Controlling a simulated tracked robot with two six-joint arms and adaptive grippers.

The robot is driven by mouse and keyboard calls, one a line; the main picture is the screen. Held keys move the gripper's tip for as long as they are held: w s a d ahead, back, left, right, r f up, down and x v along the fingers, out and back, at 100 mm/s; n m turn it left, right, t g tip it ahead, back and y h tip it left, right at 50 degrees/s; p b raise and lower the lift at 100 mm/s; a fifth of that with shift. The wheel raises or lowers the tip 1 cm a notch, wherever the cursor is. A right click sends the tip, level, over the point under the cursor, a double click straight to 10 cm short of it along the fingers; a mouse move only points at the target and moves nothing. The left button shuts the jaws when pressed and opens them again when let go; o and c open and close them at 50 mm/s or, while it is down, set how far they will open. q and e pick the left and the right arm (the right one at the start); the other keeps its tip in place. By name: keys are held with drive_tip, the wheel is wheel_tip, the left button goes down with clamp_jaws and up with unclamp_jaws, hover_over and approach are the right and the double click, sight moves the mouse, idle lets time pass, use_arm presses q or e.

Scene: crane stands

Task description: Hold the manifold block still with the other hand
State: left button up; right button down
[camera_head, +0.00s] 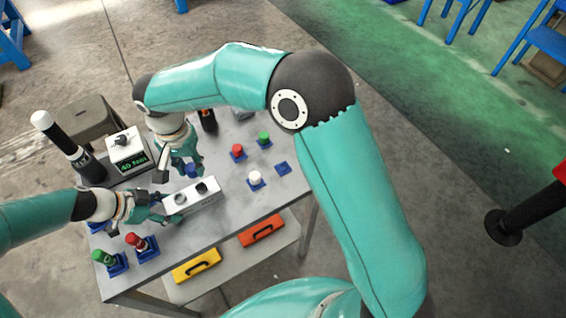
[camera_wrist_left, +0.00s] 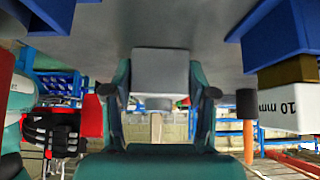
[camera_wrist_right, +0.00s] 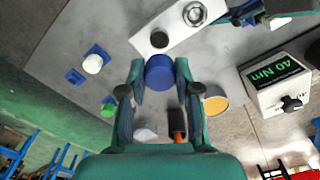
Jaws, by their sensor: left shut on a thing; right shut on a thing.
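The manifold block (camera_head: 192,199), a pale oblong with a dark port and a grey port on top, is at the table's near middle. It shows in the right wrist view (camera_wrist_right: 180,32) and end-on in the left wrist view (camera_wrist_left: 160,68). My left gripper (camera_head: 158,209) is shut on its left end, one finger on each side (camera_wrist_left: 160,92). My right gripper (camera_head: 182,172) is shut on a blue cylindrical plug (camera_wrist_right: 160,72), close to the block's far side. The plug also shows in the head view (camera_head: 191,171). I cannot tell whether plug and block touch.
Red (camera_head: 237,151), green (camera_head: 264,138) and white (camera_head: 255,177) plugs stand on blue bases to the right, beside an empty blue base (camera_head: 283,168). Green (camera_head: 103,257) and red (camera_head: 135,240) plugs stand front left. A 40 Nm box (camera_head: 128,153) is behind my left gripper.

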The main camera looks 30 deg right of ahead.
drive_tip(key=shift+f, duration=2.4)
drive_tip(key=shift+f, duration=0.8)
drive_tip(key=shift+m, duration=0.3)
drive_tip(key=m, duration=0.4)
drive_tip(key=shift+m, duration=0.5)
drive_tip(key=m, duration=0.3)
drive_tip(key=shift+m, duration=1.1)
